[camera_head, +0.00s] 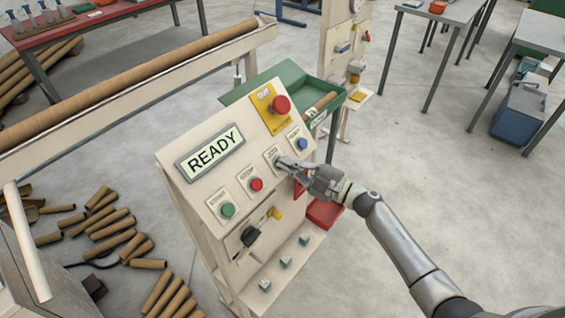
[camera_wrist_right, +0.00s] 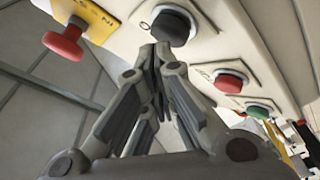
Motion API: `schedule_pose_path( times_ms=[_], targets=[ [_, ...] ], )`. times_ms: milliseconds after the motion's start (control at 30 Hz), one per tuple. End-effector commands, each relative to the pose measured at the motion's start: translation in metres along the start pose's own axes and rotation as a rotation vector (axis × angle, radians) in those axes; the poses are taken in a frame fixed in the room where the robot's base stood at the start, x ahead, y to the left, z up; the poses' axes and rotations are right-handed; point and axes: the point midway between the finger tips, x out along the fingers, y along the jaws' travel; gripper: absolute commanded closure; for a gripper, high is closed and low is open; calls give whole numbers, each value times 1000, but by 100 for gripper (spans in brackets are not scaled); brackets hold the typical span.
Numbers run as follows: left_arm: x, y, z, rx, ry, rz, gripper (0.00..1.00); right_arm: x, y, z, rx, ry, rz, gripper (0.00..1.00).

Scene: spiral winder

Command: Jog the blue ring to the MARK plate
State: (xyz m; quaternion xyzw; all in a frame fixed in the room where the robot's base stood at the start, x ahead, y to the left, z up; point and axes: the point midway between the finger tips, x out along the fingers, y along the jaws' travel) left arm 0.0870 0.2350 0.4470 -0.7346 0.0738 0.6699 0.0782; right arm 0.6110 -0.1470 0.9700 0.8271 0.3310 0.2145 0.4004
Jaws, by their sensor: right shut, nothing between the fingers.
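I cannot make out a blue ring or a plate marked MARK in either view. A long brown tube (camera_head: 130,85) lies along the winder's beam, running up to the right. The cream control panel (camera_head: 190,170) has a display (camera_head: 209,152) reading READY. My right gripper (camera_head: 284,164) is shut and empty, with its fingertips at a button on the panel. In the right wrist view, its fingertips (camera_wrist_right: 160,52) are at or very near a black button (camera_wrist_right: 173,25). I cannot tell whether they press it. My left gripper is not in view.
Nearby on the panel are a red button (camera_head: 256,184), a green button (camera_head: 227,210), a blue button (camera_head: 302,144) and a red mushroom button (camera_head: 280,105). A green tray (camera_head: 290,77) stands behind.

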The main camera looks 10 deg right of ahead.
Motion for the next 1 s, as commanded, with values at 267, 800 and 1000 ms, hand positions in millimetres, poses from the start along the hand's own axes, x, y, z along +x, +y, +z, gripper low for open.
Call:
schedule_pose_path(
  times_ms=[267,800,1000],
  targets=[
    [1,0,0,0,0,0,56,0,0,0,0,0,0,100],
    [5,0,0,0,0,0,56,5,-4,4,0,1,0,100],
    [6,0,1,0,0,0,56,7,-5,4,0,1,0,100]
  ],
)
